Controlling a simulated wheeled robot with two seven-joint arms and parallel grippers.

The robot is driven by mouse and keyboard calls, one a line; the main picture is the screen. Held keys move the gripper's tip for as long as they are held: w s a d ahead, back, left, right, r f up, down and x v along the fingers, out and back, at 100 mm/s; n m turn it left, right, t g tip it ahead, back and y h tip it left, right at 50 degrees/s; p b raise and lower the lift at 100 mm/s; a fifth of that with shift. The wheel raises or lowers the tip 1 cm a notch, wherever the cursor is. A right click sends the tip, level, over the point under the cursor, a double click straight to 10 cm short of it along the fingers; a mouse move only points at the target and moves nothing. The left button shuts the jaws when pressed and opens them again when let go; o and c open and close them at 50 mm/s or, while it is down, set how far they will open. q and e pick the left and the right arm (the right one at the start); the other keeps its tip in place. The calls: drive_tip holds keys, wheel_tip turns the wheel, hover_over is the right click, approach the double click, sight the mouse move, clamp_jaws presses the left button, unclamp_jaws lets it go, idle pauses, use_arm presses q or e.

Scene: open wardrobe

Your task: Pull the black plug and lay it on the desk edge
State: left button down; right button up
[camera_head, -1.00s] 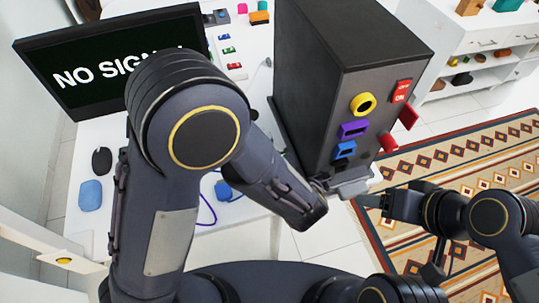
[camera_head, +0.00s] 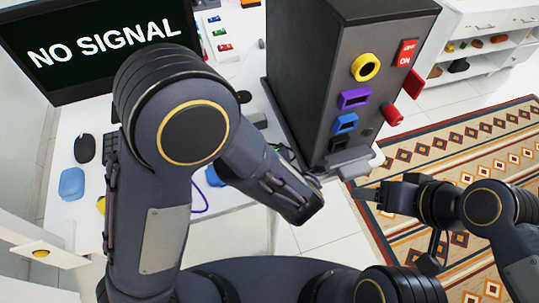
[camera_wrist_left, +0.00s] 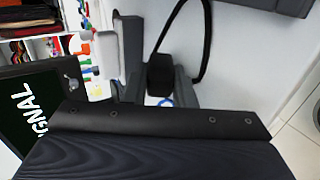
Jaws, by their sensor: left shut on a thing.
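The black plug (camera_wrist_left: 160,75) sits between the fingers of my left gripper (camera_wrist_left: 158,88) in the left wrist view, with a black cable looping up from it. In the head view my left forearm hides that gripper and the plug. The dark tower box (camera_head: 310,95) has yellow, purple and blue sockets, with a black socket (camera_head: 340,143) at the bottom. The white desk (camera_head: 235,225) shows beside my left arm.
A monitor (camera_head: 100,45), a black mouse (camera_head: 85,148) and a blue object (camera_head: 72,184) are on the desk's left part. A red lever (camera_head: 413,84) juts from the tower. A shelf unit (camera_head: 480,50) stands at the back right.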

use_arm(q)
drive_tip(key=c, duration=1.3)
unclamp_jaws()
drive_tip(key=o, duration=0.4)
drive_tip(key=shift+s+f, duration=0.1)
drive_tip(key=shift+c, duration=0.2)
drive_tip(key=shift+f, duration=0.1)
drive_tip(key=shift+c, duration=0.5)
drive_tip(key=shift+o, duration=0.6)
drive_tip(key=shift+s+r+p, duration=0.2)
drive_tip(key=shift+r+p, duration=0.35)
drive_tip(key=shift+p, duration=0.05)
wheel_tip(320, 180, up, 6)
drive_tip(key=s+d+p, duration=0.1)
drive_tip(key=s+p, duration=0.1)
drive_tip(key=p, duration=0.4)
drive_tip(key=shift+s+r, duration=0.2)
drive_tip(key=shift+s, duration=0.15)
